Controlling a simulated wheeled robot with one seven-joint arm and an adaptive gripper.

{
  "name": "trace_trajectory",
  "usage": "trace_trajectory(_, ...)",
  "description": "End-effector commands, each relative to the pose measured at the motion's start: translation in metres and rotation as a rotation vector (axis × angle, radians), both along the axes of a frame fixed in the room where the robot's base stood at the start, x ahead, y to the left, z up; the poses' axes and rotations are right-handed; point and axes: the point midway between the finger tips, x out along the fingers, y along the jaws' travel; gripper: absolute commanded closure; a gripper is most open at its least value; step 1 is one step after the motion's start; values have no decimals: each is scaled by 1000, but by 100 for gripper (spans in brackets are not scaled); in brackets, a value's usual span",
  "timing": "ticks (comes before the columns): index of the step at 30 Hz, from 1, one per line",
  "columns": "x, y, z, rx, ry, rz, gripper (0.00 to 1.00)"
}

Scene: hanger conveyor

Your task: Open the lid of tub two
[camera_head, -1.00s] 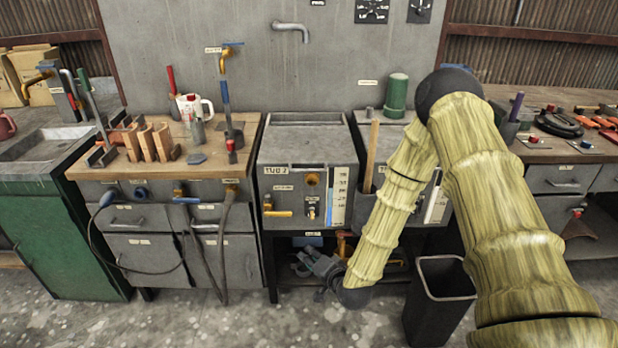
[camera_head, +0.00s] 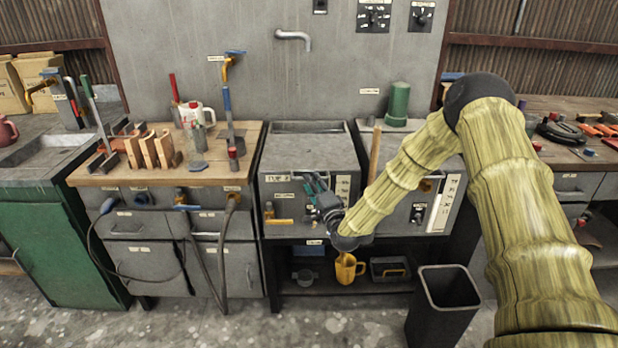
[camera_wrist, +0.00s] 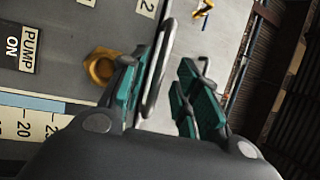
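Tub two (camera_head: 312,157) is the grey metal box at the centre of the head view, with its flat lid top shut. My gripper (camera_head: 316,184) is in front of the tub's front face, below the top edge, and covers part of its labels. In the wrist view my gripper (camera_wrist: 158,80) is open, with its teal pads apart. A thin metal bar handle (camera_wrist: 160,68) shows between the pads, closer to the left one; I cannot tell if it touches. A yellow knob (camera_wrist: 100,66) and the "PUMP ON" label (camera_wrist: 27,48) are on the tub face beside the left finger.
A yellow-handled valve (camera_head: 279,221) is low on the tub's front. A second tub (camera_head: 433,150) with a green cylinder (camera_head: 398,104) stands to the right. A yellow jug (camera_head: 346,269) sits on the shelf below. A black bin (camera_head: 447,290) stands on the floor.

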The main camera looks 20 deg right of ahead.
Motion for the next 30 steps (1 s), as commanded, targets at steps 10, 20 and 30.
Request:
trace_trajectory(10,31,4,5,0,2,1,68)
trace_trajectory(20,32,4,5,0,2,1,70)
trace_trajectory(30,32,4,5,-1,2,1,100)
